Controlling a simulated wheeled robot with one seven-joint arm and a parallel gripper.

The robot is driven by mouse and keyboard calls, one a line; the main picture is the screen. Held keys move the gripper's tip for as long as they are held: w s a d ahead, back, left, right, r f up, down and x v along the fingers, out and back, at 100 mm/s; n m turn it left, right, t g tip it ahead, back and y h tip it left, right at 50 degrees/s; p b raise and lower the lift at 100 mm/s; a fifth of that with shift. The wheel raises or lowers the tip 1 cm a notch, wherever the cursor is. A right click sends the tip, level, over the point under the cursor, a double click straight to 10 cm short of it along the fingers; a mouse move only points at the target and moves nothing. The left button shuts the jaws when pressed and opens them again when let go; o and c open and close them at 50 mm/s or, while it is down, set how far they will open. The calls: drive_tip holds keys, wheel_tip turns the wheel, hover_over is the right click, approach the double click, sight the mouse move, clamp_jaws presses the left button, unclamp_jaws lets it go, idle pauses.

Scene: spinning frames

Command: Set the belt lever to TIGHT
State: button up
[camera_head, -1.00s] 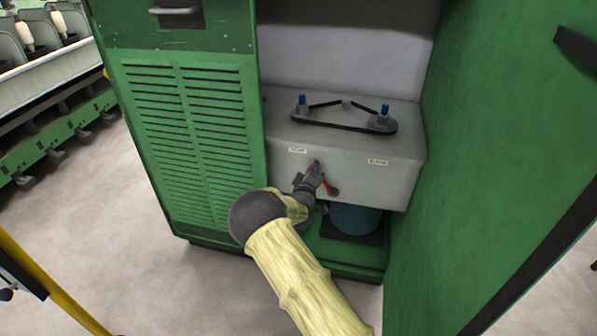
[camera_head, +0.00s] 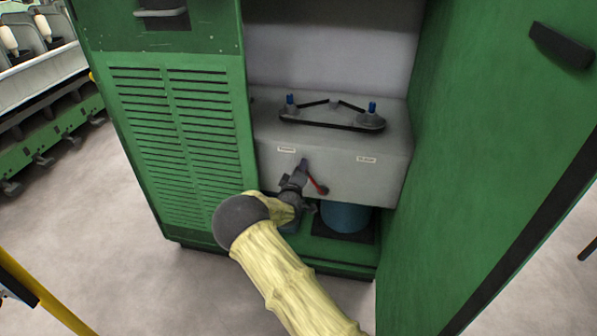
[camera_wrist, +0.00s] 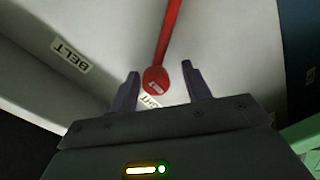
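The belt lever is a red rod (camera_wrist: 170,32) with a round red knob (camera_wrist: 155,80) marked with small white letters, in the wrist view. In the head view its red arm (camera_head: 314,182) runs from a dark hub at lower right up and left, and its end is hidden by my gripper. My gripper (camera_wrist: 163,84) is open, with the knob between its two fingers and gaps on both sides. In the head view my gripper (camera_head: 301,165) is at the grey box's front, below the left label. Beside the knob, a partly hidden label (camera_wrist: 149,101) ends in "GHT".
The grey box (camera_head: 345,182) carries a belt around pulleys (camera_head: 340,122) on top. A right label (camera_head: 366,159) is too small to read. A "BELT" plate (camera_wrist: 70,55) shows in the wrist view. The green cabinet door (camera_head: 490,150) stands open at right. A blue cylinder (camera_head: 345,217) sits below.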

drive_tip(key=p+v, duration=0.4)
drive_tip(key=v, duration=1.3)
drive_tip(key=shift+s, duration=0.2)
